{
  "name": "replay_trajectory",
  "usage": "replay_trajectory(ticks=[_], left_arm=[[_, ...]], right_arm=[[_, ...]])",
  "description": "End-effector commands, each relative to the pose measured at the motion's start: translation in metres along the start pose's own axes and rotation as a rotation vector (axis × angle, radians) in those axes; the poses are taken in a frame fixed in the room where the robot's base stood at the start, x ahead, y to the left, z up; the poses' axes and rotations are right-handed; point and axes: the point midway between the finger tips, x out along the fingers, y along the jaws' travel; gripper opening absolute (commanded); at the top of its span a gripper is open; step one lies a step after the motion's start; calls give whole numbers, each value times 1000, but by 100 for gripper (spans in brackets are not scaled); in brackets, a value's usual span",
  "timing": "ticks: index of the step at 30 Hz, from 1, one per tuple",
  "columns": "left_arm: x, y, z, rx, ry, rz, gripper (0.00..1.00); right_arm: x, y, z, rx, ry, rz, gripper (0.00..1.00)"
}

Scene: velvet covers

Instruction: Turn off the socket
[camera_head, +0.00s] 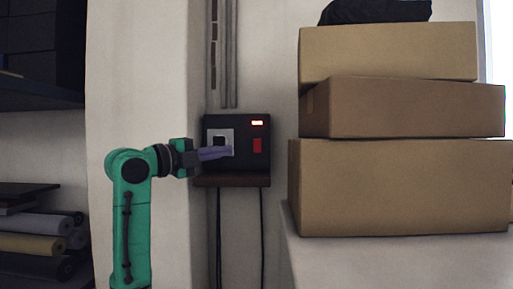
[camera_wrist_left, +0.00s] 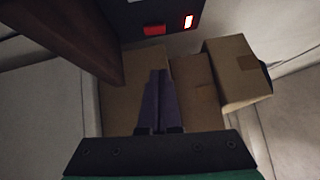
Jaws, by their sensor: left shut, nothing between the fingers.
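The socket (camera_head: 237,161) is a dark box on the wall, with a pale-framed outlet on its left half. A red switch (camera_head: 257,145) sits on its right half, below a lit orange-red light (camera_head: 257,123). In the left wrist view the red switch (camera_wrist_left: 154,30) and the glowing light (camera_wrist_left: 188,22) are at the top. My left gripper (camera_head: 229,152) is shut and empty, its purple fingers in front of the outlet, left of the switch. Its fingers (camera_wrist_left: 158,75) also show in the left wrist view, pointing up. I cannot tell whether they touch the box. My right gripper is not in view.
A brown ledge (camera_head: 232,181) lies under the socket box, and cables hang below it. Stacked cardboard boxes (camera_head: 400,188) stand on a white surface (camera_head: 400,262) to the right. Shelves with rolls (camera_head: 38,245) are at the left. Bare wall lies between socket and boxes.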

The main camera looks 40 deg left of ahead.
Motion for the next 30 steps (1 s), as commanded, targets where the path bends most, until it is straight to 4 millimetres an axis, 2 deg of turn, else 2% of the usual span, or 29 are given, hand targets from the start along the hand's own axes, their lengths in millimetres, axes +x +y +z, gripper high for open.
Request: replay_trajectory(ticks=[4, 7, 19, 24, 30], left_arm=[[7, -2, 0, -3, 1, 2, 0], [22, -4, 0, -6, 2, 2, 0], [108, -8, 4, -9, 1, 3, 0], [125, -5, 23, -7, 0, 3, 0], [130, 1, 28, -4, 0, 2, 0]], right_arm=[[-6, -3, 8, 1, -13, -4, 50], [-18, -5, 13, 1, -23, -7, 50], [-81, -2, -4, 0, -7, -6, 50], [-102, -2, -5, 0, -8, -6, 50], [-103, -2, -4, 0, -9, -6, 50]])
